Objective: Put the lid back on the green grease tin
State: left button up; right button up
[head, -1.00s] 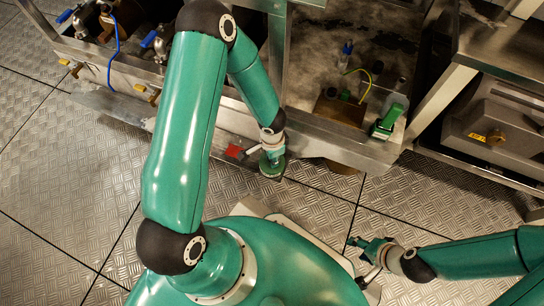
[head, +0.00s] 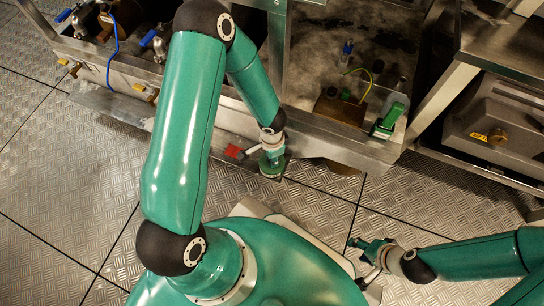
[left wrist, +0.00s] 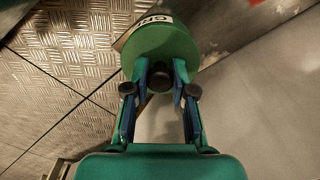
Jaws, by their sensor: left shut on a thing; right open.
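My left gripper (head: 271,153) is shut on the dark knob (left wrist: 160,77) of a round green lid (left wrist: 160,48). In the head view the lid (head: 272,169) shows as a green disc under the fingers, at the front edge of the bench. In the left wrist view, a dark green body with a white label (left wrist: 156,22) reading "GR" shows just beyond the lid's far edge; it looks like the grease tin, mostly hidden behind the lid. I cannot tell whether the lid touches it. My right gripper (head: 366,253) is open and empty, low at the right.
A red item (head: 234,151) lies left of my left gripper on the front ledge (head: 325,147). A brown box (head: 340,108) and a green object (head: 389,119) stand on the bench at right. A blue hose (head: 113,55) and valves are at upper left. Plate floor (head: 80,190) is clear.

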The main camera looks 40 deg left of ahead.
pick_arm(q)
jog(key=o, duration=1)
jog(key=o, duration=0.5)
jog(key=shift+r+p, duration=2.5)
jog(key=shift+r, duration=1)
